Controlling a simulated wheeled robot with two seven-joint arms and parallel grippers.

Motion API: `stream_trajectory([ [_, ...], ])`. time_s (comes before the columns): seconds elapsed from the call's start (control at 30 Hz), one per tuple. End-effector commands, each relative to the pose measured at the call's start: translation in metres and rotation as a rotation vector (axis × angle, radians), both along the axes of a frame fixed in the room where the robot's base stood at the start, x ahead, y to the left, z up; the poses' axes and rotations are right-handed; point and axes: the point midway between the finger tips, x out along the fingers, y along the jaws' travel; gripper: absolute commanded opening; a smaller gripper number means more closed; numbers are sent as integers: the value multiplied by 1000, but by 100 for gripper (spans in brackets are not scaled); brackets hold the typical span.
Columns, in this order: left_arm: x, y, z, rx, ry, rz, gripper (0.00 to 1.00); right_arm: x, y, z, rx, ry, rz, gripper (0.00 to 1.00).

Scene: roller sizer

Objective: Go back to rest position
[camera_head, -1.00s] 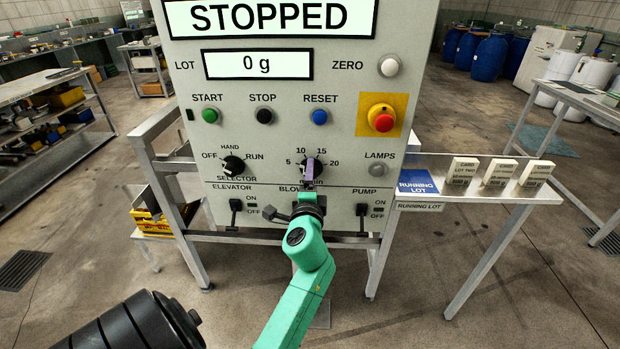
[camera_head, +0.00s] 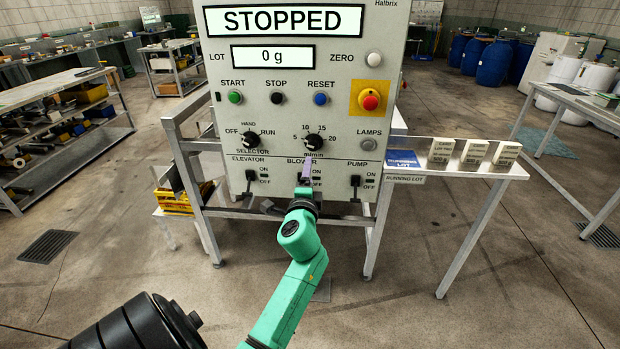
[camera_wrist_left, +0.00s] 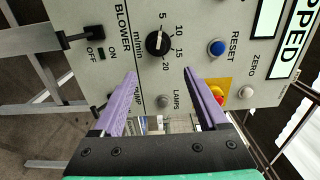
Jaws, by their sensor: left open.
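My left gripper (camera_head: 306,168) is at the end of the green arm, in front of the lower part of the grey control panel (camera_head: 225,170). In the left wrist view its two purple fingers (camera_wrist_left: 160,78) are spread apart with nothing between them. The black m/min knob (camera_head: 313,142) is just above the fingertips in the head view. In the wrist view the knob (camera_wrist_left: 158,43) shows whole, beyond the fingers and apart from them. The fingers partly cover the blower switch area in the head view. My right gripper is not in view.
A workbench (camera_head: 50,88) stands at the left. Bare floor lies at the front right.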

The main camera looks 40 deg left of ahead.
Motion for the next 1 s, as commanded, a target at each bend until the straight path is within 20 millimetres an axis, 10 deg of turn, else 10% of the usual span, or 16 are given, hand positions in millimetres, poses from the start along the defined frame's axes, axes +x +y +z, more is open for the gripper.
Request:
stream_trajectory([
  [0.67,3,-2,-13,-25,15,-13,76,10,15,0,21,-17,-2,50],
  [0.77,11,-14,-64,-124,73,-59,76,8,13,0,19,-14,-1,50],
  [1.0,-20,-73,-275,-572,326,-135,76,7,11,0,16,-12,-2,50],
])
